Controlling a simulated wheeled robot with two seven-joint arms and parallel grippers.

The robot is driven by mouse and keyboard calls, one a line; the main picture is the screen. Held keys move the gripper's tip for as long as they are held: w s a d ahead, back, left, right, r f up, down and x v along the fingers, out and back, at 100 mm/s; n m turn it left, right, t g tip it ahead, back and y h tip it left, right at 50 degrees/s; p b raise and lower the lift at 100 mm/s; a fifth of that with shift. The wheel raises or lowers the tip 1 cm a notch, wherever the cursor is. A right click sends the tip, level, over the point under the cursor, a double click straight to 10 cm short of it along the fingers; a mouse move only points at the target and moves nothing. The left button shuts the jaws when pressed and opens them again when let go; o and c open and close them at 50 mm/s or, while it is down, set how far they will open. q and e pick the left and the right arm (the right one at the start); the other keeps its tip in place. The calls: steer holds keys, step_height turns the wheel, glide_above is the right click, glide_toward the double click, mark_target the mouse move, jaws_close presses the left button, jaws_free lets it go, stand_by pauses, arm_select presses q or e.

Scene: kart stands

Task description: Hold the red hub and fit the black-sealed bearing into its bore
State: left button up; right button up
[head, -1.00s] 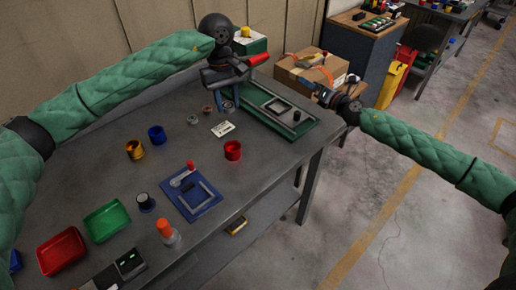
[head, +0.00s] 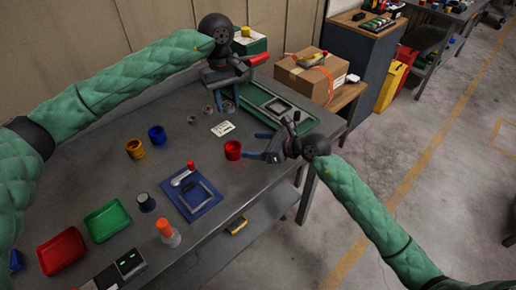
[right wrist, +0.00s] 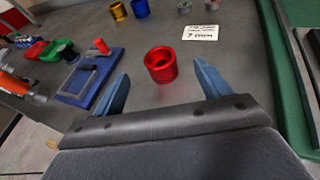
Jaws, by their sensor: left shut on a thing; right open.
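The red hub (head: 233,150) stands upright on the grey bench, its round bore facing up. It also shows in the right wrist view (right wrist: 160,65), between and just beyond the finger tips. My right gripper (head: 252,146) is open and empty, close to the hub on its right side, its two blue fingers pointing at it. My left gripper (head: 228,101) is shut at the back of the bench on a small ring-like bearing, mostly hidden by the fingers; its seal colour cannot be told. Two other small bearings, one (head: 192,120) and another (head: 207,109), lie to its left.
A white label card (head: 222,128) lies behind the hub. A green tray (head: 257,92) is at the back right. Blue (head: 157,135) and gold (head: 135,149) hubs stand left. A blue mat (head: 211,204) with tools lies in front. Bench around the red hub is clear.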

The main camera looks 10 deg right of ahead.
mark_target(233, 148)
steer(key=shift+s+f, duration=0.35)
steer(key=shift+f, duration=0.05)
steer(key=shift+f+h, duration=0.15)
steer(key=shift+h, duration=0.15)
steer(key=x, duration=1.1)
steer(key=shift+w+a+f, duration=0.15)
steer(key=shift+w+a, duration=0.1)
steer(key=c, duration=1.3)
